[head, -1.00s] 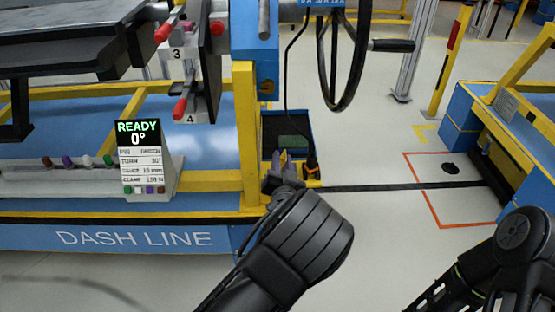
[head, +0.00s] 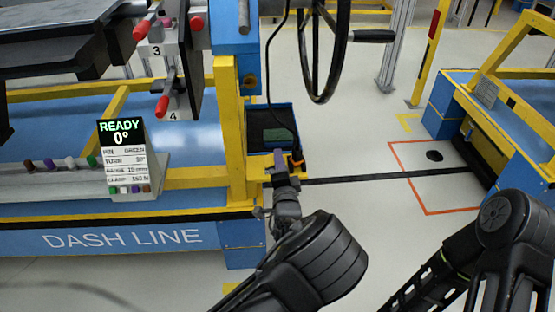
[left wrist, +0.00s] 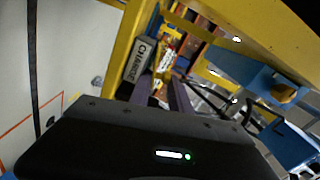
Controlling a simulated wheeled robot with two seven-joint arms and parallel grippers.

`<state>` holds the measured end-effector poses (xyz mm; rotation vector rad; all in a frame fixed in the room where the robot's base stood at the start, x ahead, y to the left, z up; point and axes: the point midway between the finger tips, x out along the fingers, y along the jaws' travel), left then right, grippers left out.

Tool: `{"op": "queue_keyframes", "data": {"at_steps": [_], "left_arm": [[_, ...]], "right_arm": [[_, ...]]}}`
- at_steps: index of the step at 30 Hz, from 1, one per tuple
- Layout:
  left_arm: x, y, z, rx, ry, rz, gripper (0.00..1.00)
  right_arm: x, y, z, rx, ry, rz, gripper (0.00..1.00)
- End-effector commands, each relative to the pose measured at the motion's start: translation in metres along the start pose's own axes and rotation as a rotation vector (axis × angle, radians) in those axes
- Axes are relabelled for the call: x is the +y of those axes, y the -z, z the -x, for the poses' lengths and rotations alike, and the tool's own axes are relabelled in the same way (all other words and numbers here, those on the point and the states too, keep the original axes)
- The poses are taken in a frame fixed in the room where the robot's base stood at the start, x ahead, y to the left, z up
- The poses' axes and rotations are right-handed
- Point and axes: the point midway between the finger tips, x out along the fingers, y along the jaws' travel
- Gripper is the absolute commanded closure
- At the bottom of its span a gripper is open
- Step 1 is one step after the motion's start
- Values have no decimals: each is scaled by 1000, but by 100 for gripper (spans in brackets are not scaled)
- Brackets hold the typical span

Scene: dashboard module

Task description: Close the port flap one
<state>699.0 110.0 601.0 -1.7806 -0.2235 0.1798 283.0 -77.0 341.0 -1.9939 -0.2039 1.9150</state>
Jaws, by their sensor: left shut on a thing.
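My left gripper (head: 281,163) is at the front edge of an open blue box (head: 258,112) at the right end of the dash line bench. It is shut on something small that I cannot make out. An orange and black plug (head: 297,160) on a black cable is just right of its fingers. In the left wrist view, the dark purple fingers (left wrist: 164,88) reach toward a yellow piece with a white label (left wrist: 168,60), beside a grey plate marked CHARGE (left wrist: 138,60). I cannot clearly make out port flap one. My right gripper is out of view.
A yellow post (head: 231,130) stands just left of the box. A steering wheel (head: 322,50) hangs above on the right.

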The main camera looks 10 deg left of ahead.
Motion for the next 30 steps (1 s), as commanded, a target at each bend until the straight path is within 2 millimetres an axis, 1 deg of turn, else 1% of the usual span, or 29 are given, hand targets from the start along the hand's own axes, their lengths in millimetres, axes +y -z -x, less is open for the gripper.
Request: {"op": "queue_keyframes", "data": {"at_steps": [1,9,21,22,28,30], "left_arm": [[1,-2,0,-5,2,-24,100],[5,-1,0,-3,0,-96,100],[7,-1,0,-3,-5,-102,100],[7,-1,0,-3,-5,-102,75],[8,-1,1,-3,-7,-100,59],[9,-1,1,-3,-8,-100,58]], "right_arm": [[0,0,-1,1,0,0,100],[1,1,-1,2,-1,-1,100],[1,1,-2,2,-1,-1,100],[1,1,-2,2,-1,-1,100],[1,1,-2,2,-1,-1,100],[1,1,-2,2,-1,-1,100]]}}
